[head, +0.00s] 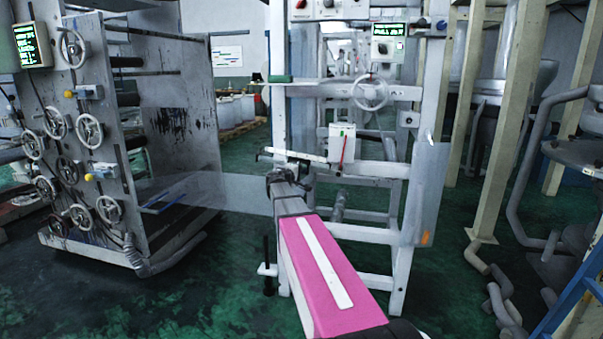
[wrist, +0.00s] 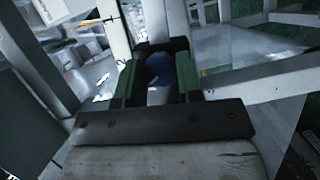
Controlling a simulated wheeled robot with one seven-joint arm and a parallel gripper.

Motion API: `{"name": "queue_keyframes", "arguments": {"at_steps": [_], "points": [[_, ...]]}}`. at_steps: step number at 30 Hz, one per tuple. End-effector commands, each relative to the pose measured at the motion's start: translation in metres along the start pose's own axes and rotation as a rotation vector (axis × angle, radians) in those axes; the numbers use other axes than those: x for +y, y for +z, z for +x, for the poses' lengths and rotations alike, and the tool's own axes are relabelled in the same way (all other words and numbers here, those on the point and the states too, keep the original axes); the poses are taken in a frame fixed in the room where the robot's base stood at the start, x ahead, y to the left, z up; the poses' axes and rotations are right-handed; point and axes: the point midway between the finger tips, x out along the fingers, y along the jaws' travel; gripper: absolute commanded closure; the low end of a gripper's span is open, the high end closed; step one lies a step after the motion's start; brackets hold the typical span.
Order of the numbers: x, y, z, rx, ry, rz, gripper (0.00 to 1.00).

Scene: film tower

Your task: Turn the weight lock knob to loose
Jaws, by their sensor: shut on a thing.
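The weight lock knob shows in the wrist view as a dark blue round knob (wrist: 159,70) between the two green fingers of my gripper (wrist: 157,78). My gripper is shut on it. In the head view my gripper (head: 283,178) is at the end of my pink-and-white arm, just below the left end of a white horizontal bar (head: 300,156) on the white frame. There my gripper hides the knob. The knob's turned position, loose or tight, cannot be read.
A white frame post (head: 430,150) stands right of my arm, with a handwheel (head: 370,93) above. A small white box (head: 342,143) with a red strip sits by the bar. At left stands a grey panel with several handwheels (head: 90,131). Green floor (head: 200,290) is clear at front left.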

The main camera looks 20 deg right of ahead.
Motion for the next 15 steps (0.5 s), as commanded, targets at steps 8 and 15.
{"name": "queue_keyframes", "arguments": {"at_steps": [8,15], "points": [[-0.0008,-0.0003,-0.0003,0.002,0.042,-0.103,0.9],[-0.0007,-0.0003,-0.0003,0.002,0.053,-0.13,0.9]]}}
